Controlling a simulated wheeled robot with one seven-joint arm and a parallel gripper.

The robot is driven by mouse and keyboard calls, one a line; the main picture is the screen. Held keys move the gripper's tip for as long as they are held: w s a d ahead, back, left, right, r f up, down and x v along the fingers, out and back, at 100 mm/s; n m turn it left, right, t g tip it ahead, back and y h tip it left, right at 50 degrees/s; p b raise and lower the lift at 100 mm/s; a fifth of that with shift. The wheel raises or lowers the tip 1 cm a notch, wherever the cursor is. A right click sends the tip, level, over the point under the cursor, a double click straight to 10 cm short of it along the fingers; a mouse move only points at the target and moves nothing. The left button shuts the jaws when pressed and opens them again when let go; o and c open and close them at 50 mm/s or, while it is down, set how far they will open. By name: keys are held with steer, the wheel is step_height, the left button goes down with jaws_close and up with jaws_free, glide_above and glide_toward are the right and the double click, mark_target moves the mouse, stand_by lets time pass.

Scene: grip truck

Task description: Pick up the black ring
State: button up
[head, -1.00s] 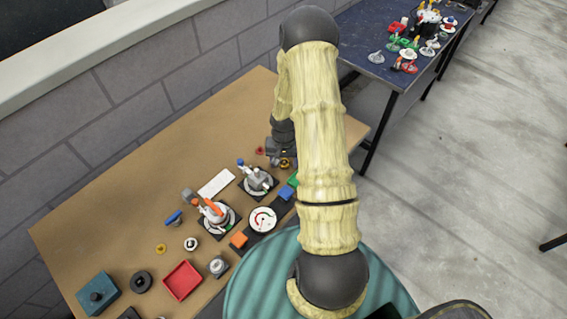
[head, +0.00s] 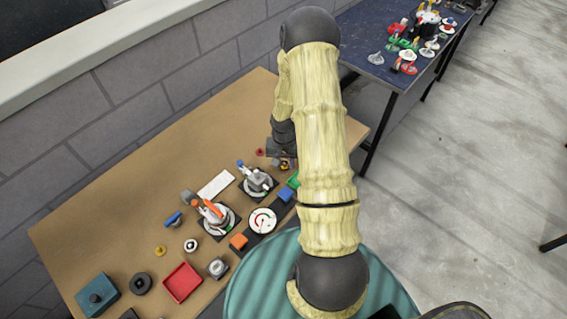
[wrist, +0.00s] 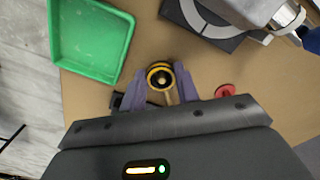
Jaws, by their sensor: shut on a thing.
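In the wrist view, a black ring (wrist: 154,68) sits among yellow rings around a short wooden peg, between my fingers. My gripper (wrist: 160,88) has one purple-grey finger on each side and is shut on the black ring. The fingers hide part of its sides. In the head view, this small yellow and dark group (head: 285,164) shows just beside my arm, which hides most of the gripper.
A green tray (wrist: 62,50) lies at upper left in the wrist view, and a red ring (wrist: 226,91) lies to the right. A dark plate with a metal clamp (wrist: 262,12) is at upper right. Bare tabletop (head: 200,130) lies behind the parts.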

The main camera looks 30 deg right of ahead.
step_height(320, 180, up, 10)
steer(key=b, duration=0.1)
stand_by(0.4)
steer(key=shift+a+f, duration=0.1)
steer(key=shift+f, duration=0.05)
stand_by(0.3)
